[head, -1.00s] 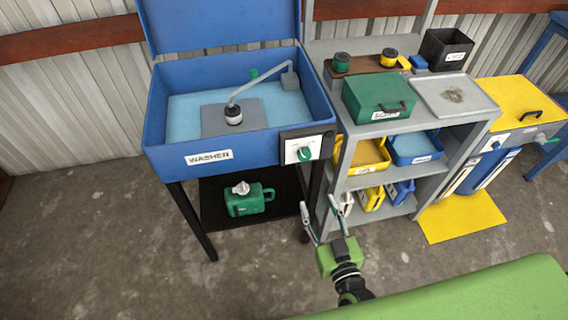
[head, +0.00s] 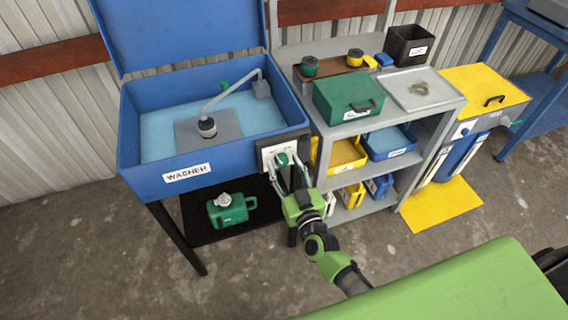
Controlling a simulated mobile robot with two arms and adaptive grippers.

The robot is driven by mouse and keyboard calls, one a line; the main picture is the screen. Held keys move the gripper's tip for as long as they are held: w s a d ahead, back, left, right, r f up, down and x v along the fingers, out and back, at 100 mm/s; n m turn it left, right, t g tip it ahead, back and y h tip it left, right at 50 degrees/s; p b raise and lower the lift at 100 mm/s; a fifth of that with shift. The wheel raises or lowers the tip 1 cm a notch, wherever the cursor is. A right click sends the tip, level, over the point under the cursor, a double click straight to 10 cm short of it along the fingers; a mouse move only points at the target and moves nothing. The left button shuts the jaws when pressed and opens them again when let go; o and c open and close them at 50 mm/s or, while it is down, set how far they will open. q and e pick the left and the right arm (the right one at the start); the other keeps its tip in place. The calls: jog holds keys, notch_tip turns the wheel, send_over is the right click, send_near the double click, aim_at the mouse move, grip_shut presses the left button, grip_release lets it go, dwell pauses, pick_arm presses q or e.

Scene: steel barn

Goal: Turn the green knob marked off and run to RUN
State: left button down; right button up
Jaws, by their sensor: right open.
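The green knob (head: 282,159) sits on a white plate (head: 270,153) in a dark box at the right front corner of the blue washer (head: 222,165). Its markings are too small to read. My right gripper (head: 288,174) is open, with its fingertips close to the knob, one to each side in the picture. I cannot tell whether they touch it. My left gripper is not in view.
A grey shelf unit (head: 408,126) with a green case (head: 346,97) and bins stands close on the right. A green can (head: 228,209) sits on the black shelf under the washer. Open floor (head: 110,262) lies at the left front.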

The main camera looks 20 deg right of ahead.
jog(key=shift+w, duration=0.35)
jog(key=c, duration=1.1)
jog(key=m, duration=0.3)
jog(key=shift+m, duration=0.4)
jog(key=m+b, duration=0.1)
jog(key=m, duration=0.2)
jog(key=shift+m, duration=0.3)
jog(key=m+b, duration=0.1)
jog(key=m, duration=0.5)
jog(key=shift+d, duration=0.1)
jog(key=shift+m, duration=0.4)
jog(key=o, duration=1.1)
